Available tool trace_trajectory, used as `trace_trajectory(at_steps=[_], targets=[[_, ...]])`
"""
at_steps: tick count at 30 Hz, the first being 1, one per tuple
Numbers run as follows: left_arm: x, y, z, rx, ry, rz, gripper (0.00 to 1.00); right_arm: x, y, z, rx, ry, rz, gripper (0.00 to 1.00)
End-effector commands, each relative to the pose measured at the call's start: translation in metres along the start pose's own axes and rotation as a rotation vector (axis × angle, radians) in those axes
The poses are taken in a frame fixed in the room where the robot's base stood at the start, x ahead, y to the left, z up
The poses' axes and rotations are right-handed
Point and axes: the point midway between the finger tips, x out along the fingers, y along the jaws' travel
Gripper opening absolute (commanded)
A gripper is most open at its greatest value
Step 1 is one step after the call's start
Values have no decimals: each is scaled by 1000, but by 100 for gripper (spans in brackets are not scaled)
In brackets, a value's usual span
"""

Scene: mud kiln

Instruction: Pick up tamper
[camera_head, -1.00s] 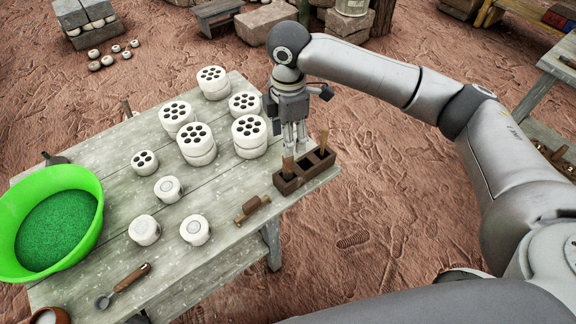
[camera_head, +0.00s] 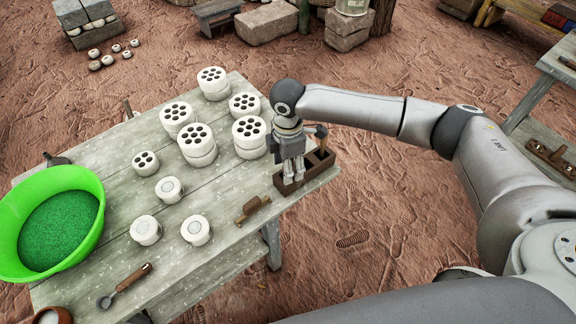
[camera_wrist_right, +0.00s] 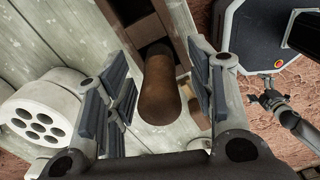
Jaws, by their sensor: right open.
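The wooden box (camera_head: 321,169) stands at the right corner of the table with its compartments open upward. A brown rounded handle (camera_wrist_right: 160,92), which I take to be the tamper's, stands up from the box in the right wrist view; its lower part is hidden in the box. My right gripper (camera_head: 293,176) is over the left end of the box and hides that handle in the head view. In the right wrist view my right gripper (camera_wrist_right: 158,97) is open, with a finger on each side of the handle and gaps visible. My left gripper is not in view.
The grey plank table (camera_head: 235,190) bears several white clay cylinders, some with holes. A wooden tool (camera_head: 252,208) lies left of the box. A green bowl (camera_head: 88,222) and a spoon-like tool (camera_head: 125,285) are at the left. A second handle (camera_head: 323,142) stands in the box.

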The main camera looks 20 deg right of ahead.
Motion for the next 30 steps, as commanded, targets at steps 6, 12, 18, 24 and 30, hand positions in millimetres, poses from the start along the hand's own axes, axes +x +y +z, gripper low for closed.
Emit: trace_trajectory(at_steps=[6, 12, 18, 24, 30], targets=[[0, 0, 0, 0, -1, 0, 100, 0, 0, 0, 0, 0, 1, 38], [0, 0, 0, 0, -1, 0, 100, -1, 0, 0, 0, 0, 1, 12], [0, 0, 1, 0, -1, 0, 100, -1, 0, 0, 0, 0, 1, 0], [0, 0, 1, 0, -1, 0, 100, -8, 1, 0, 0, 1, 4, 0], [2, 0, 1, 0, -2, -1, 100, -42, 2, 0, 0, 2, 6, 0]])
